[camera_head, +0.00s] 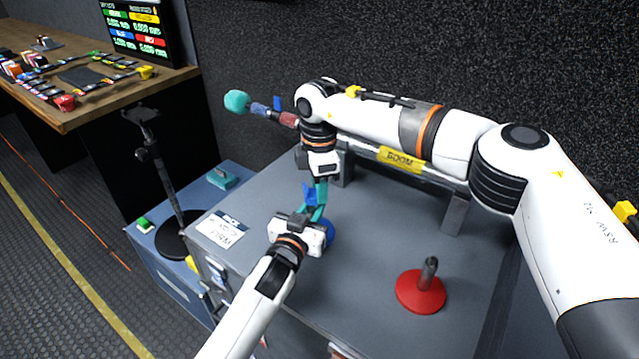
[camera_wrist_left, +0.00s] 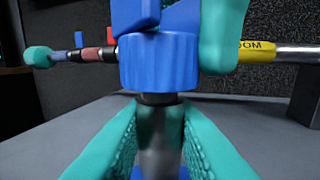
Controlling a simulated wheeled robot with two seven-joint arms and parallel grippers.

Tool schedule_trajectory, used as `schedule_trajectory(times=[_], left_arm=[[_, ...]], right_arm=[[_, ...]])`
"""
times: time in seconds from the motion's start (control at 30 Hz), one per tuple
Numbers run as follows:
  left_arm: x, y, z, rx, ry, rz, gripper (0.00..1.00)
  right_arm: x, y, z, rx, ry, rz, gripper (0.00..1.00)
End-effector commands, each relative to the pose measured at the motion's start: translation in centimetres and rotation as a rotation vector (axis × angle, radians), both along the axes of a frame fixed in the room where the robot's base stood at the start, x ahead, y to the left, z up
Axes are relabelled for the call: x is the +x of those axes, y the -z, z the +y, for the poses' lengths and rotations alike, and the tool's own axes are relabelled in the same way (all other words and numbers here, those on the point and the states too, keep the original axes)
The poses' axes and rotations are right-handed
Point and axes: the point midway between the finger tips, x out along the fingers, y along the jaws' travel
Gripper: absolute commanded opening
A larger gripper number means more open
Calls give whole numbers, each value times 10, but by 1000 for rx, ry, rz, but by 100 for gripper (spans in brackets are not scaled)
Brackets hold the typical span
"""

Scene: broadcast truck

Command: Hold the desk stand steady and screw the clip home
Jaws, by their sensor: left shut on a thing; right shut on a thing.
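The blue desk stand shows its round base (camera_head: 329,233) on the grey case top, partly behind my left gripper. Its grey post (camera_wrist_left: 160,150) stands upright in the left wrist view. My left gripper (camera_head: 317,217) is shut on the post with teal fingers on both sides. The blue clip (camera_head: 309,194) is on top of the post. Its ribbed collar (camera_wrist_left: 159,62) sits just above my left fingers, with a short dark band of post below it. My right gripper (camera_head: 319,190) comes down from above and is shut on the clip. How far the thread is engaged cannot be told.
A red stand with a short dark post (camera_head: 421,290) is at right on the case. The boom pole (camera_head: 402,160) lies in supports behind my grippers. A label card (camera_head: 222,228) is at left. A black floor stand (camera_head: 172,190) and wooden desk (camera_head: 110,95) are further left.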

Motion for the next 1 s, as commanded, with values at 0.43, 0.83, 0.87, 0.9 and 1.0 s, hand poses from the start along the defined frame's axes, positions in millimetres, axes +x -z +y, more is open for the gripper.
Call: schedule_trajectory(times=[0.43, 0.83, 0.87, 0.9, 1.0], left_arm=[[0, 1, 0, 0, 0, 1, 0], [0, 1, 0, 0, 0, 1, 0], [0, 1, 0, 0, 0, 1, 0], [0, 1, 0, 0, 0, 1, 0], [0, 1, 0, 0, 0, 1, 0]], right_arm=[[-5, 2, 0, 0, 341, -1, 5], [-8, 2, 1, 1, 584, -1, 5], [-8, 2, 1, 1, 583, -1, 5], [-8, 2, 1, 1, 583, -1, 5], [-8, 2, 1, 1, 582, -1, 37]])
